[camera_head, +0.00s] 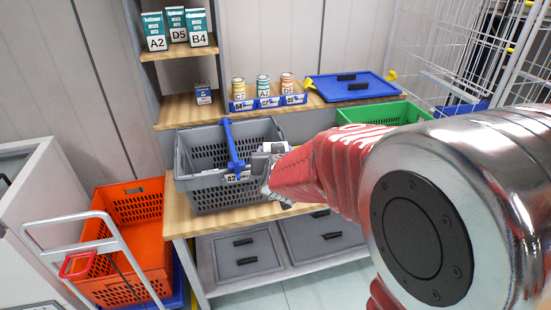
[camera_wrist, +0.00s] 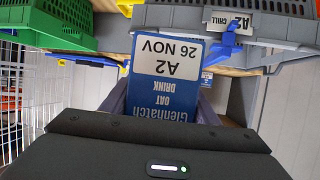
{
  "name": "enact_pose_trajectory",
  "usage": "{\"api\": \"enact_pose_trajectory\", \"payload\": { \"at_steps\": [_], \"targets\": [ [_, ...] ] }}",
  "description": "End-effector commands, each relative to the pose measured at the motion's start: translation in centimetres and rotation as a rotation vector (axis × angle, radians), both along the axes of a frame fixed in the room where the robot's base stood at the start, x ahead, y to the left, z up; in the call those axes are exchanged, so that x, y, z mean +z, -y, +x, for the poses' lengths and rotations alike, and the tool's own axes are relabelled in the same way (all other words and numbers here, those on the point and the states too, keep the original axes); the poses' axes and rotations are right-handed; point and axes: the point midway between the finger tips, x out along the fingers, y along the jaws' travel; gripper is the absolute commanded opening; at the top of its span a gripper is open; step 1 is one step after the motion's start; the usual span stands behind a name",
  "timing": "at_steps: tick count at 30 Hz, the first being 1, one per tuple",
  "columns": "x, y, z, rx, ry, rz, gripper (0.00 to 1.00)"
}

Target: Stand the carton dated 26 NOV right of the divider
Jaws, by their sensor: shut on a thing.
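The carton (camera_wrist: 165,75) is blue and white, marked Glenhatch Oat Drink, A2 and 26 NOV. My gripper (camera_head: 268,172) is shut on it, and dark fingers flank it in the wrist view. In the head view most of the carton is hidden by the gripper. The grey crate (camera_head: 205,192) stands on the wooden bench, with a blue divider (camera_head: 231,145) across it and an A2 CHILL label at its front. The gripper overlaps the crate's right front part in the head view. I cannot tell the carton's height against the rim.
A green crate (camera_head: 402,112) stands to the right on the bench. Cartons stand on the upper shelf. An orange tote (camera_head: 128,205) and trolley are at left.

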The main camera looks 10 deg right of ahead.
Motion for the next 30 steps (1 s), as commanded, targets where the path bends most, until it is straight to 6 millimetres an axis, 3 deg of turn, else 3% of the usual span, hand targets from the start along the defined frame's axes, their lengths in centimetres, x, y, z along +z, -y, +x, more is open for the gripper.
{"api": "enact_pose_trajectory", "payload": {
  "at_steps": [10,30],
  "targets": [
    [1.1,-1.0,1.2,-0.098,0.002,0.000,0.24],
    [1.3,-1.4,1.3,-0.118,0.002,0.000,0.24]
  ]
}}
